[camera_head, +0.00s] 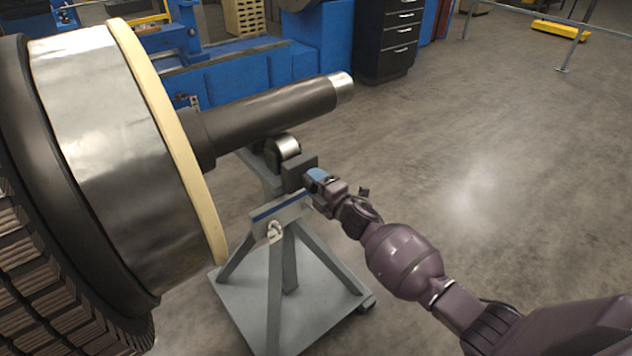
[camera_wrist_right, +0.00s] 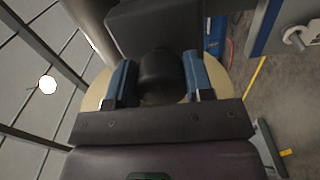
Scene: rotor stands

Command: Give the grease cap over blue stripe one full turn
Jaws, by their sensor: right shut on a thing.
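The grease cap (camera_wrist_right: 160,76) is a dark, rounded knob between the two blue fingers of my right gripper (camera_wrist_right: 160,82) in the right wrist view. The fingers are shut on its sides. It sits in front of a dark bearing block (camera_wrist_right: 155,28). In the head view my right gripper (camera_head: 313,178) reaches the block (camera_head: 297,173) on the grey stand from the right, and the cap is hidden there. The blue stripe (camera_head: 282,206) runs along the stand's crossbar, below and left of the gripper. My left gripper is not in view.
A large rotor with a cream ring (camera_head: 165,125) fills the left. Its dark shaft (camera_head: 265,115) passes over the stand's roller (camera_head: 286,147). A pale hook (camera_head: 274,232) sits below the stripe. Blue machinery (camera_head: 235,70) and a black drawer cabinet (camera_head: 388,40) stand behind.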

